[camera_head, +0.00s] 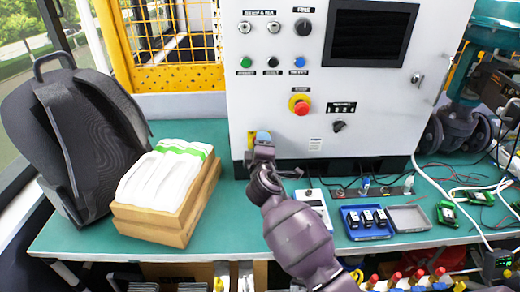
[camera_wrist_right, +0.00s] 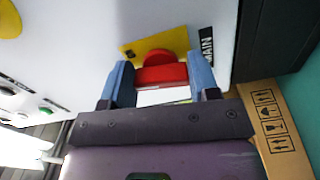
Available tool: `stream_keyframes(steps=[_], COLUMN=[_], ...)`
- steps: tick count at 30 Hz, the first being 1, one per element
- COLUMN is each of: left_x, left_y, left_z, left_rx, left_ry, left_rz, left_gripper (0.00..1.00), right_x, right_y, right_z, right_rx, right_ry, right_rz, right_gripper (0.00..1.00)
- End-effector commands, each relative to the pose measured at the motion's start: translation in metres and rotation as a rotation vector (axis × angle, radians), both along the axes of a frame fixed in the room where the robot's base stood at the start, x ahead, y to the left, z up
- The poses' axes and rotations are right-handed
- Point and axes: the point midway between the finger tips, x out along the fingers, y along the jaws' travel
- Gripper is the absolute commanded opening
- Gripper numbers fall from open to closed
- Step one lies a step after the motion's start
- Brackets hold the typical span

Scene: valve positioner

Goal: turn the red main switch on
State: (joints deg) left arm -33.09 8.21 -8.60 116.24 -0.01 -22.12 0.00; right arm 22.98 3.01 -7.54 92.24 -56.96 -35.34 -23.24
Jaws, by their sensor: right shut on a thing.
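The red main switch (camera_wrist_right: 161,73) sits on a yellow plate (camera_wrist_right: 131,50) on the white cabinet, with a label reading MAIN beside it. My right gripper (camera_wrist_right: 162,80) is shut on its red handle, with one blue finger on each side. In the head view my right gripper (camera_head: 262,140) is at the cabinet's lower left corner and hides the switch there. Whether the switch is on or off cannot be told. My left gripper is not in view.
The white cabinet (camera_head: 260,100) carries a red emergency button (camera_head: 300,104), a black knob (camera_head: 338,126) and other buttons. A cardboard box (camera_head: 166,193) with white packs and a black backpack (camera_head: 75,140) stand left. A blue tray (camera_head: 352,231) lies right of my arm.

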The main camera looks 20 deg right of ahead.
Motion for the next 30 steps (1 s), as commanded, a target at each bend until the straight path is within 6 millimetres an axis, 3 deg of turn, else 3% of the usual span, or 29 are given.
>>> stream_keyframes(steps=[1, 15, 30], left_x=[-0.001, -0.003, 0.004], left_y=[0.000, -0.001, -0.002], left_z=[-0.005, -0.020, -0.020], left_rx=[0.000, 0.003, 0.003], left_ry=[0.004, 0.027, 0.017], left_rz=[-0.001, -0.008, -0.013], left_gripper=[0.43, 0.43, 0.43], right_x=[0.000, 0.000, 0.000], right_y=[0.001, 0.001, 0.002], right_z=[-0.007, -0.007, -0.005], right_rx=[0.046, 0.434, 0.613], right_ry=[-0.006, -0.119, -0.173], right_rz=[-0.001, -0.002, -0.001], right_gripper=[0.32, 0.32, 0.32])
